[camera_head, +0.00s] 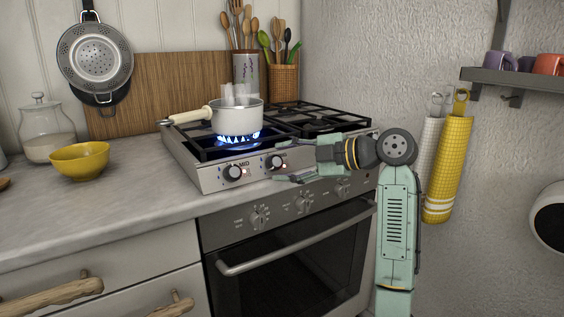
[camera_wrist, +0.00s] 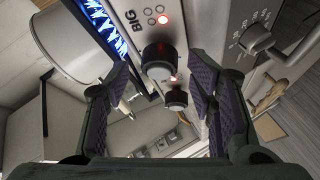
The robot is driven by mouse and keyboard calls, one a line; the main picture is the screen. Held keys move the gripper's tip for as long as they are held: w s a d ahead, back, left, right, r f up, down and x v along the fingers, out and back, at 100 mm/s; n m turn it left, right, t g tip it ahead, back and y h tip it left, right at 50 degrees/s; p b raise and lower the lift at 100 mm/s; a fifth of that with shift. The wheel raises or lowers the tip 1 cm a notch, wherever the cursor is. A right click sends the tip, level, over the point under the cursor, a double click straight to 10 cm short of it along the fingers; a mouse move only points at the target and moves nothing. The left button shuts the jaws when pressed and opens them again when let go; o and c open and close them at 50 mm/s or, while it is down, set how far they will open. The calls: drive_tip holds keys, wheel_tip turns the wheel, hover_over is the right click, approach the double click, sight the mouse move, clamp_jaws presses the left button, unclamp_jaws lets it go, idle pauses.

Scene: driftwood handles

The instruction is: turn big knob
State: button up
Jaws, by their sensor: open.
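In the wrist view, a round dark knob (camera_wrist: 158,62) with a pale rim sits between my finger pads, near a "BIG" label (camera_wrist: 127,22) and a lit red light. In the head view, a knob (camera_head: 273,163) on the stove's front panel lies by my fingertips. My gripper (camera_head: 284,162) reaches in from the right with its fingers apart. It also shows in the wrist view (camera_wrist: 159,69), with a gap visible on both sides of the knob. Another knob (camera_head: 234,172) is to the left. A second knob (camera_wrist: 176,99) shows lower in the wrist view.
A white pot (camera_head: 237,118) steams over a blue flame (camera_head: 240,138) just behind the panel. Oven knobs (camera_head: 259,216) and an oven handle (camera_head: 296,240) lie below. A yellow bowl (camera_head: 79,158) stands on the left counter. The wall is close on the right.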

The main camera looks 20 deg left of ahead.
drive_tip(key=v, duration=0.6)
drive_tip(key=shift+d+r, duration=0.15)
drive_tip(key=shift+d, duration=0.15)
drive_tip(key=shift+s+r, duration=0.1)
